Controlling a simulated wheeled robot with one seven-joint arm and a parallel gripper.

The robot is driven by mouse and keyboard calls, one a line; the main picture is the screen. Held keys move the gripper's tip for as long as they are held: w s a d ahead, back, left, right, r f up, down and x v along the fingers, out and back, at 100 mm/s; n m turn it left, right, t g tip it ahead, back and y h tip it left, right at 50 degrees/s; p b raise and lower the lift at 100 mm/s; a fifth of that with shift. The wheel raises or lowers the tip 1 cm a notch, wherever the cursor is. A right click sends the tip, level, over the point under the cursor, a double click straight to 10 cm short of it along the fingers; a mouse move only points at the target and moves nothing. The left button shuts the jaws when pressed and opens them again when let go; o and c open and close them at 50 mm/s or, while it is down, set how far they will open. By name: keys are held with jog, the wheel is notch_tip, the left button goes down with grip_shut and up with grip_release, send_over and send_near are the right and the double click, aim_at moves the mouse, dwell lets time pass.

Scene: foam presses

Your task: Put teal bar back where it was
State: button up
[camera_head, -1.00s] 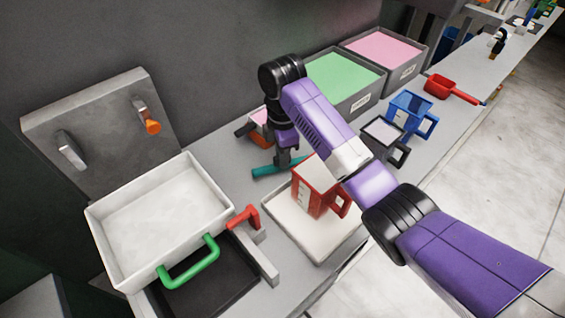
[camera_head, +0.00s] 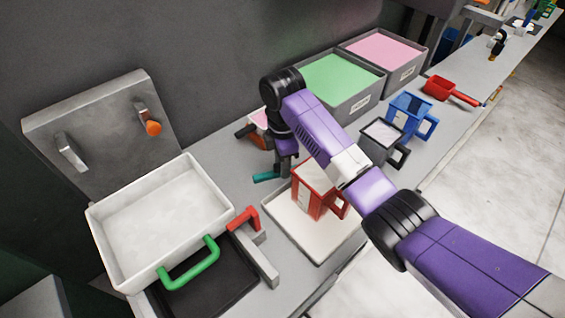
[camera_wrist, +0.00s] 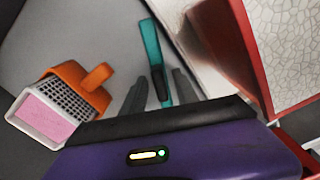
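The teal bar (camera_head: 266,177) shows at its left end in the head view, by the back of the red jug (camera_head: 318,190); the rest is hidden behind my gripper and the jug. My gripper (camera_head: 286,174) points down at it. In the wrist view the bar (camera_wrist: 152,50) runs up between the two grey fingers (camera_wrist: 160,84), with a dark patch on it there. Whether the bar touches the counter cannot be told.
The red jug stands on a white tray (camera_head: 290,226) close right of my gripper. An orange grater-like box with pink contents (camera_wrist: 50,118) is close left. Grey and blue jugs (camera_head: 408,112) stand further right. A white pan (camera_head: 160,215) is at left.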

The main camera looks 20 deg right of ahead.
notch_tip(320, 180, up, 12)
jog(key=p, duration=0.4)
jog(key=shift+r, duration=0.15)
dwell(0.4)
